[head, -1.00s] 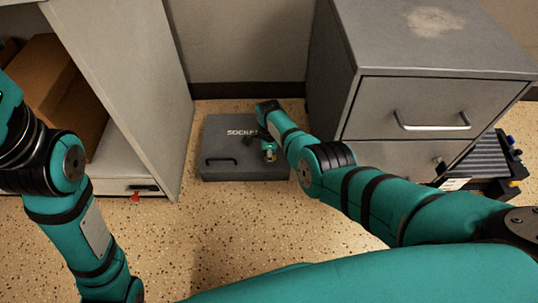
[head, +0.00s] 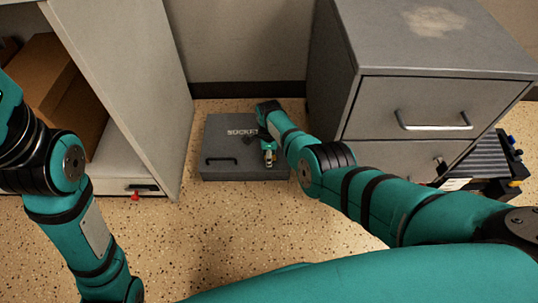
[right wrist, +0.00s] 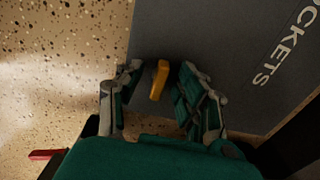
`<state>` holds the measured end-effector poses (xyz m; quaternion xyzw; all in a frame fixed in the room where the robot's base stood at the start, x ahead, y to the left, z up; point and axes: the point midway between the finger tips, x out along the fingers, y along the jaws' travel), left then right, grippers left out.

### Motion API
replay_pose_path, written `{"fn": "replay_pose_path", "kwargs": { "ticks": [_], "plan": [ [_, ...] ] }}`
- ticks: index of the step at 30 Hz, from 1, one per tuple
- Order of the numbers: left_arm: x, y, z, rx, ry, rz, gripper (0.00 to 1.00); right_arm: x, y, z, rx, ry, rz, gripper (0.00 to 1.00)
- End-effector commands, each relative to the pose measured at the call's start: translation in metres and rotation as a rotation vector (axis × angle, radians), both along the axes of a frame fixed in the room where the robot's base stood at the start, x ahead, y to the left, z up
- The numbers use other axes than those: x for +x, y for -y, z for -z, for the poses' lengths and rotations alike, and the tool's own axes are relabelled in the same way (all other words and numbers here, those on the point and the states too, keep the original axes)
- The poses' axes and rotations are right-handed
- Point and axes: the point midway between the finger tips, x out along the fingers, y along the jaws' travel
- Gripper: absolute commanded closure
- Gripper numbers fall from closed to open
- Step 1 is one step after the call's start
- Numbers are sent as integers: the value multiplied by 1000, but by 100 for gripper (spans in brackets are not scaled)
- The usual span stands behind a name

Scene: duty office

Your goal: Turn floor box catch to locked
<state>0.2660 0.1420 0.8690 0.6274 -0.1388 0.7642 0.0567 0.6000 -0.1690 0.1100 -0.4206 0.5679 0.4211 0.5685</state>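The grey floor box (head: 222,150) lies on the speckled floor between two cabinets, its lid marked with white lettering and a dark handle near its front left. In the right wrist view the box lid (right wrist: 215,35) shows the lettering at the right. An orange catch (right wrist: 158,80) stands near the box's edge. My right gripper (right wrist: 160,85) is open, with one finger on each side of the catch; gaps show on both sides. In the head view my right gripper (head: 267,150) is over the right part of the box. My left gripper is out of view.
A grey drawer cabinet (head: 425,108) stands close on the right of the box. An open cabinet (head: 130,80) with brown cardboard inside stands on the left. A wall with dark skirting (head: 247,90) is behind. The floor (head: 235,225) in front is clear.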

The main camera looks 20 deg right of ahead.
Motion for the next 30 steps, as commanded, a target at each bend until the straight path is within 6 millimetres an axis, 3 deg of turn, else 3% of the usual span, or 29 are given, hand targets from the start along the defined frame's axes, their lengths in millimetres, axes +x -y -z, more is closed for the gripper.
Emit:
{"fn": "replay_pose_path", "kwargs": {
  "ticks": [8,14,24,30],
  "plan": [
    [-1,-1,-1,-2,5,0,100,1,0,-4,0,1,-1,63],
    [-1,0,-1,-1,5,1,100,2,0,-22,0,3,-1,63],
    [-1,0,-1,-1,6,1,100,1,-1,-88,1,4,0,63],
    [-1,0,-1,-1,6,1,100,1,0,-113,1,1,-1,63]
  ]
}}
